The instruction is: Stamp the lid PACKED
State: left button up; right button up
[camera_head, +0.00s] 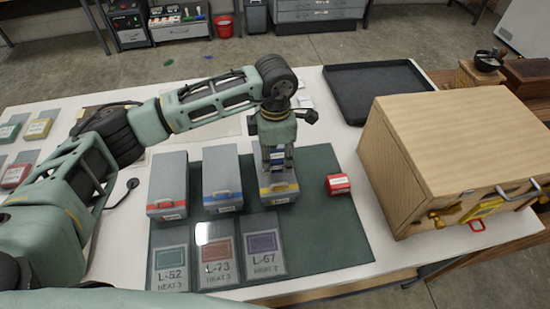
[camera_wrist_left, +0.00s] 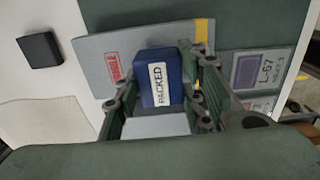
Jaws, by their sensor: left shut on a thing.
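My left gripper (camera_head: 277,157) is shut on a blue stamp (camera_wrist_left: 172,72) whose white label reads PACKED. It is over the grey lid (camera_wrist_left: 104,44) of the yellow-banded box (camera_head: 278,189), the rightmost of three on the green mat. In the left wrist view the lid carries a red framed mark (camera_wrist_left: 114,67), its word hard to read. The stamp's underside is hidden, so I cannot tell whether it touches the lid. A red block (camera_head: 337,183) with a white label stands right of that box. My right gripper is not in view.
Cards L-52 (camera_head: 171,268), L-73 (camera_head: 217,262) and L-67 (camera_head: 262,254) lie in front. A wooden cabinet (camera_head: 440,140) and black tray (camera_head: 375,85) are at right.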

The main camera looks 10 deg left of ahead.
pick_arm(q)
jog(key=shift+r+p, duration=0.8)
jog(key=shift+r, duration=1.6)
